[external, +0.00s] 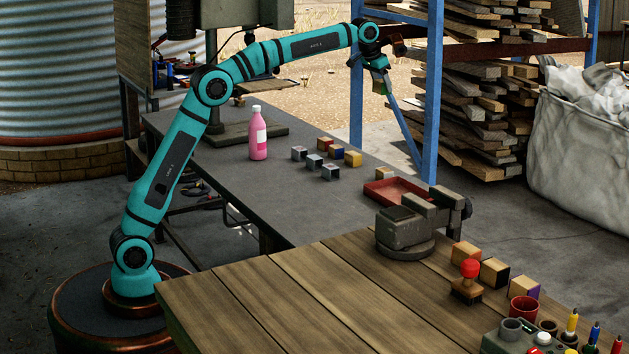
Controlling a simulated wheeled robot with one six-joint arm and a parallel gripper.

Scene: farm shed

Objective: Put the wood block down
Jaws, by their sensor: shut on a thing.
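My gripper (381,84) hangs at the end of the outstretched arm, high above the far side of the dark grey bench (230,185), in front of the blue rack post. It is shut on a small block, the wood block (378,88), which shows only as a small brownish patch between the fingers. The fingers partly hide it, and its exact shape is too small to tell. The block is in the air, well clear of the bench top.
Several small cubes (315,161) stand grouped on the bench, with a pink bottle (258,135) to their left. A red tray (398,191) and a grey vise (405,232) are to the right. The planked table (300,290) is mostly clear at its left.

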